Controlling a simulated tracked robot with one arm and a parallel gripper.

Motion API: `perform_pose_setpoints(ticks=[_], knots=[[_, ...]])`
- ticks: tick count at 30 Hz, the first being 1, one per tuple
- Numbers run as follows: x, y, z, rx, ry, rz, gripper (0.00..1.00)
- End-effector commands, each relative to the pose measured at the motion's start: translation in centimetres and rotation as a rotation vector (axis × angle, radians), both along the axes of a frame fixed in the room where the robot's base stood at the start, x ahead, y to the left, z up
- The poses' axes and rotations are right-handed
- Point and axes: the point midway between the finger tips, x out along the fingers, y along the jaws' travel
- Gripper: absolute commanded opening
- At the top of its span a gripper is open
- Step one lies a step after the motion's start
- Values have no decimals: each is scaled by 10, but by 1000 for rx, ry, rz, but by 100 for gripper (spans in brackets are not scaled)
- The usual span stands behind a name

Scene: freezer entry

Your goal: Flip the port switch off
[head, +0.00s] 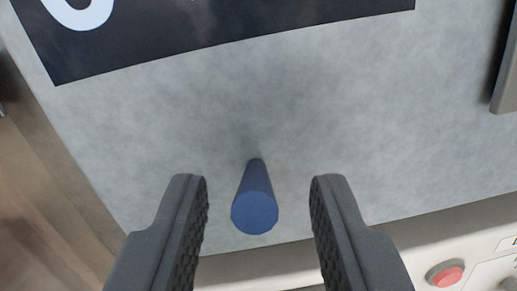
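A blue rounded lever (255,200), which looks like the switch handle, sticks out from a grey mottled panel (400,130) toward the camera. I cannot tell from this view whether it is the port switch or which position it is in. My gripper (258,190) is open, with one dark finger to the left of the lever and one to the right. There are visible gaps between the lever and both fingers. The lever's base meets the panel just beyond the fingertips.
A dark label (200,28) with part of a white character crosses the top of the panel. A red button (446,273) sits on a pale strip at the lower right. A grey handle-like part (506,85) is at the right edge. A brown surface (40,200) lies at left.

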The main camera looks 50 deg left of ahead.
Motion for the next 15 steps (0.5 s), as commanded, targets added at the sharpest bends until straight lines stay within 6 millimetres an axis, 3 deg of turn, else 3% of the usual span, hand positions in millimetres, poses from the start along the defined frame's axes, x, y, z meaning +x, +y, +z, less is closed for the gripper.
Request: perform_pose_setpoints(ticks=[9,13,15], knots=[[4,3,0,0,-2,-1,33],[4,3,0,0,-1,-1,0],[4,3,0,1,-1,-1,0]])
